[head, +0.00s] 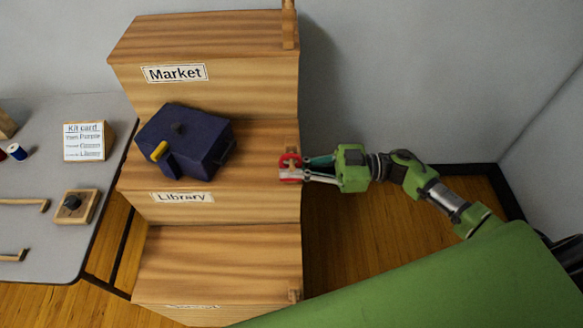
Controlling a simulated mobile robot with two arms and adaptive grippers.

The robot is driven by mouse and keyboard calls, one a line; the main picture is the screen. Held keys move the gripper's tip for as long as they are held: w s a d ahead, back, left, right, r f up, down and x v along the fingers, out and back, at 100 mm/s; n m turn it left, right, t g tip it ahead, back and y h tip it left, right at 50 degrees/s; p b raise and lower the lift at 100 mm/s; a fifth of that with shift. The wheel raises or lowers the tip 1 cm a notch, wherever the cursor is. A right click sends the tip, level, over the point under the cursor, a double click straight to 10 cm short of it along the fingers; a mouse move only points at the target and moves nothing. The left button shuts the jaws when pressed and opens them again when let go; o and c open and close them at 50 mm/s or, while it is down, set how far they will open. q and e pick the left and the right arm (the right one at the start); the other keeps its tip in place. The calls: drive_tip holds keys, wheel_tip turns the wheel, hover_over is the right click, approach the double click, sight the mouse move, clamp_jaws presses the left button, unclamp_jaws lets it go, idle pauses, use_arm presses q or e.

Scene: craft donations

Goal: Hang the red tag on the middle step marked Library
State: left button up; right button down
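The wooden stepped stand (215,250) has a middle step marked Library (183,198). The red tag (284,173) is at the right end of that step, beside the wooden peg (291,152). My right gripper (296,170) reaches in from the right with its fingertips at the tag. The fingers look closed around it, partly covering it. Whether the tag hangs on the peg is too small to tell. My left gripper is not in view.
A dark blue box-like bag (186,140) with a yellow part sits on the middle step. A grey table (100,235) at left holds a Kit card (86,141), thread spools (16,152) and a small wooden block with a dark knob (74,206). Right of the stand is open floor.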

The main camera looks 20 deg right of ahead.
drive_tip(key=shift+w, duration=0.1)
drive_tip(key=c, duration=2.3)
unclamp_jaws()
drive_tip(key=shift+d, duration=0.1)
drive_tip(key=shift+o, duration=0.6)
drive_tip(key=shift+r, duration=0.1)
drive_tip(key=shift+d, duration=0.1)
drive_tip(key=v, duration=0.8)
drive_tip(key=shift+s, duration=0.3)
